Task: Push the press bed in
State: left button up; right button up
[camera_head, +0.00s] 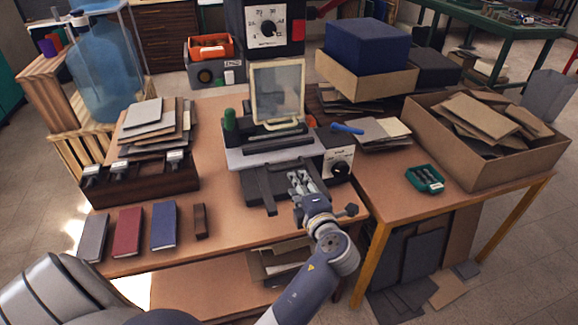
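The press (335,160) stands on the wooden table, with a dial on its right side. Its flat grey bed (262,156) sticks out toward me, above dark rails (266,190). A pale framed clear panel (277,92) stands upright at the back of the bed. My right gripper is not in view.
Grey, red and blue books (128,231) lie at the table's front left. A dark wooden rack (145,185) stands behind them. A green-knobbed handle (229,121) rises at the press's left. A cardboard box (480,160) and a green tray (425,179) are to the right.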

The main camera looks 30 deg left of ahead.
aim_at(289, 169)
pick_arm(q)
jog(key=p+x, duration=0.2)
jog(key=x, duration=0.6)
jog(key=shift+w+a, duration=0.1)
jog(key=shift+a, duration=0.15)
jog(key=shift+w+a+f, duration=0.1)
jog(key=shift+c, duration=0.2)
grip_shut()
